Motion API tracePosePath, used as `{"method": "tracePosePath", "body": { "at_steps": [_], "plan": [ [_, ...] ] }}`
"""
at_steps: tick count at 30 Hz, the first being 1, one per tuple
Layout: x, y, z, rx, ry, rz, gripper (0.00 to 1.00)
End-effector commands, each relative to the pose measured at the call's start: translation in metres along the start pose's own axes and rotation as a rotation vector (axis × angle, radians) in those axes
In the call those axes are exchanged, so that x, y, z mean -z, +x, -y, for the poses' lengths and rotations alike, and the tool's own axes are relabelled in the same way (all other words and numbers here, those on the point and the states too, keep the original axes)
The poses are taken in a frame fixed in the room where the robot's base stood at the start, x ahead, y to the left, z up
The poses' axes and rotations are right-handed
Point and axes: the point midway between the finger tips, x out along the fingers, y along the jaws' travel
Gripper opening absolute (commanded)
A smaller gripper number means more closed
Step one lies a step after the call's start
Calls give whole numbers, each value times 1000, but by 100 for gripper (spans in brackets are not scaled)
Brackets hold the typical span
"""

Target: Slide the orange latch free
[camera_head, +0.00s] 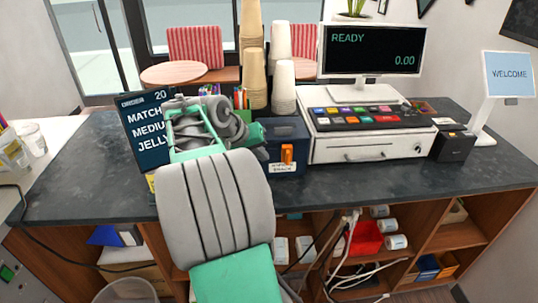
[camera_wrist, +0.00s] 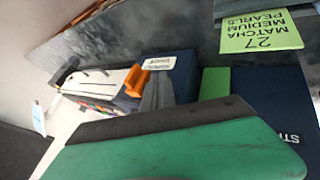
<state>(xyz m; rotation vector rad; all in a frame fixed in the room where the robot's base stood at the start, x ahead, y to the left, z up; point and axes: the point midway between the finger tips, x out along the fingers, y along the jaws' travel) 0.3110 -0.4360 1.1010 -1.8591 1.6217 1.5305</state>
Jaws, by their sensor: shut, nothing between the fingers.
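The orange latch (camera_head: 287,154) stands upright on the front of a small dark blue box (camera_head: 287,131) on the counter, above a white label. In the wrist view the latch (camera_wrist: 136,82) shows beside the blue box (camera_wrist: 183,72), with the label above it in the picture. My gripper (camera_head: 259,148) is at the left side of the box, partly hidden behind my arm. In the wrist view its grey fingertips (camera_wrist: 158,92) are together and empty, close beside the latch. I cannot tell whether they touch it.
A cash register (camera_head: 370,147) stands right of the box, with a monitor above. Stacked cups (camera_head: 284,85) stand behind the box. An order sign (camera_head: 145,128) stands left, partly behind my arm. The dark counter (camera_head: 350,180) is clear in front of the register.

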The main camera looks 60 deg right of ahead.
Motion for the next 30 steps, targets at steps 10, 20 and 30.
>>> {"method": "tracePosePath", "body": {
  "at_steps": [10, 20, 30],
  "plan": [
    [1, -73, 2, 3, -4, -4, 0],
    [-1, -80, 1, 2, -2, 0, 0],
    [-13, -100, 40, 101, -105, -49, 0]
  ]
}}
